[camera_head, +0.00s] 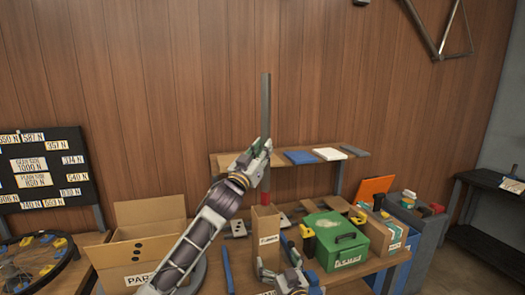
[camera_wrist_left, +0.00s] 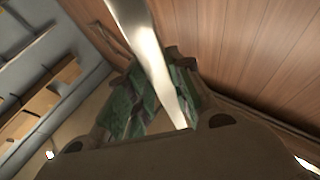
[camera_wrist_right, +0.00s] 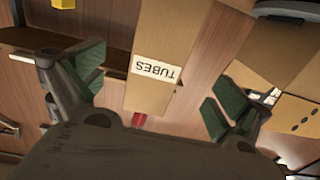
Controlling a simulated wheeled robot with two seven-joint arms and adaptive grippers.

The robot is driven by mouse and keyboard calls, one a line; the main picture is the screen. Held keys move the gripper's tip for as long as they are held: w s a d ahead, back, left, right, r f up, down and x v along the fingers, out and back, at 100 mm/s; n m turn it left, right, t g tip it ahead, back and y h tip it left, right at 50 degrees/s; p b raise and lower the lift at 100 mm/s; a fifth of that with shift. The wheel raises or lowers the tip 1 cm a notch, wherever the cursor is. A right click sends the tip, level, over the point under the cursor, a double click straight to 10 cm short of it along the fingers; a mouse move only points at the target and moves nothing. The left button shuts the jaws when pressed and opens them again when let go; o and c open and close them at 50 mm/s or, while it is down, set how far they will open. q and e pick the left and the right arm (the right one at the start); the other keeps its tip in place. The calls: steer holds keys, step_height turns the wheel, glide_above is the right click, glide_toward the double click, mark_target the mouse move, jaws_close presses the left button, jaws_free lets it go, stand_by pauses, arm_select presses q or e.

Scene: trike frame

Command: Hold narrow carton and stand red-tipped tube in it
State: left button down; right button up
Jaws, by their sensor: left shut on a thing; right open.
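My left gripper (camera_head: 262,150) is shut on a long grey tube (camera_head: 266,105) and holds it upright. The tube also runs through the left gripper in the left wrist view (camera_wrist_left: 150,60). Its red tip (camera_head: 265,190) points down, right at the open top of the narrow carton (camera_head: 265,227); I cannot tell whether it is inside the rim. The carton, labelled TUBES, stands upright on the table. My right gripper (camera_head: 280,265) is open, low in front of the carton. In the right wrist view, its fingers are on either side of the carton (camera_wrist_right: 160,95), apparently clear of it.
A parts box (camera_head: 140,250) with raised flaps stands left of the carton. A green box (camera_head: 340,243) and a yellow-and-black tool (camera_head: 306,240) stand close on its right. A raised shelf (camera_head: 300,170) runs behind. Above the table is free room.

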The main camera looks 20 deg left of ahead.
mark_target(269, 243)
arm_select(q)
steer(key=shift+r, duration=0.1)
arm_select(e)
steer(key=shift+w, duration=0.1)
steer(key=shift+x, duration=5.35)
steer(key=shift+w+a, duration=0.35)
steer(key=shift+w, duration=0.05)
steer(key=c, duration=1.8)
arm_select(q)
steer(key=shift+f, duration=0.25)
steer(key=shift+f, duration=0.8)
